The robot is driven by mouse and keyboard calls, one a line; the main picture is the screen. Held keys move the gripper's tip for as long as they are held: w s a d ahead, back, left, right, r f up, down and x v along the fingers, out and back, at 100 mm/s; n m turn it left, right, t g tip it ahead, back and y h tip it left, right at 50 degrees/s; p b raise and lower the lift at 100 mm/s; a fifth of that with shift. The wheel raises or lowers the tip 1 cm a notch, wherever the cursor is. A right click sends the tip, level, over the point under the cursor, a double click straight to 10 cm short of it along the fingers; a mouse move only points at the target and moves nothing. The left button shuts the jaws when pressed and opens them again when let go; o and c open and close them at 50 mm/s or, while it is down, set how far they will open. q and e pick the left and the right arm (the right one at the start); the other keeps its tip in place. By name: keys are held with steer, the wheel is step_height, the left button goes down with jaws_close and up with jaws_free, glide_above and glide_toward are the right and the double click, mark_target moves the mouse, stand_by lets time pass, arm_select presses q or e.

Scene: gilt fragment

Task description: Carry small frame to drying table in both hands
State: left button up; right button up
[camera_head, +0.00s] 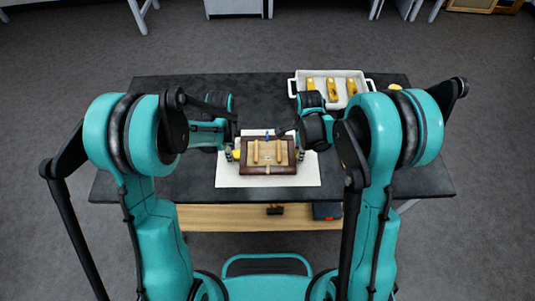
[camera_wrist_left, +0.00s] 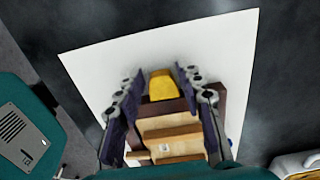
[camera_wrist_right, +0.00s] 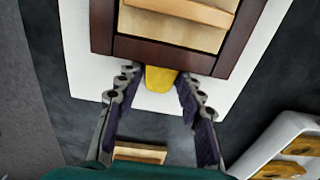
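The small frame (camera_head: 267,169), dark brown with a light wooden back and bars, lies on a white sheet (camera_head: 228,178) on the dark table. My left gripper (camera_head: 233,156) is at its left side and my right gripper (camera_head: 301,154) at its right side. In the left wrist view my left fingers (camera_wrist_left: 159,80) are spread, with a yellow block (camera_wrist_left: 162,86) between them at the frame's edge. In the right wrist view my right fingers (camera_wrist_right: 156,74) are spread around another yellow block (camera_wrist_right: 160,79) against the frame's dark edge. Contact is unclear. I cannot identify the drying table.
A white tray (camera_head: 366,99) with several yellow-and-wood items stands at the back right of the dark table (camera_head: 165,92). A yellow object lies beside it. A wooden shelf (camera_head: 235,217) below holds dark items. The table's back left is clear. Pale furniture stands farther back.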

arm_select(q)
jaws_close()
arm_select(e)
jaws_close()
arm_select(q)
steer(key=shift+r, duration=0.15)
arm_select(e)
steer(key=shift+r, duration=0.1)
